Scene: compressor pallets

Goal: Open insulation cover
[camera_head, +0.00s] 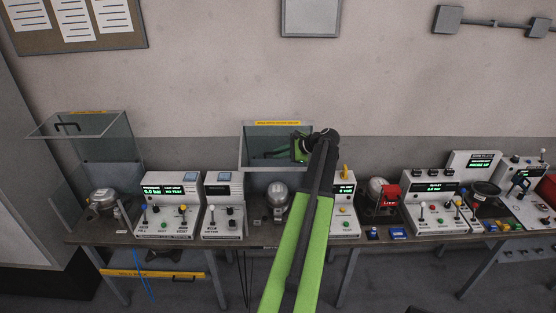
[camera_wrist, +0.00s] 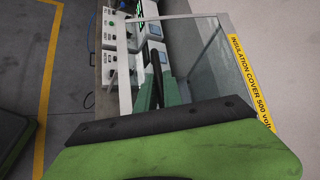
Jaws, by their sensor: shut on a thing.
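The insulation cover (camera_head: 262,133) is a clear panelled hood with pale edges and a yellow label. In the head view it stands above a silver compressor (camera_head: 278,194) on the bench, its lower front edge above the compressor's top. My gripper (camera_head: 300,149) is at the cover's right part, in front of its clear panel. In the wrist view the cover (camera_wrist: 205,55) fills the upper middle, with its label along the right edge. My green fingers (camera_wrist: 157,92) are shut on a dark bar that looks like the cover's handle (camera_wrist: 156,66). My arm hides part of the cover's right side.
Another clear cover (camera_head: 112,150) stands raised at the left over a second compressor (camera_head: 103,198). White control boxes (camera_head: 167,210) line the bench (camera_head: 255,238). A red-tagged unit (camera_head: 391,195) stands right of my arm.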

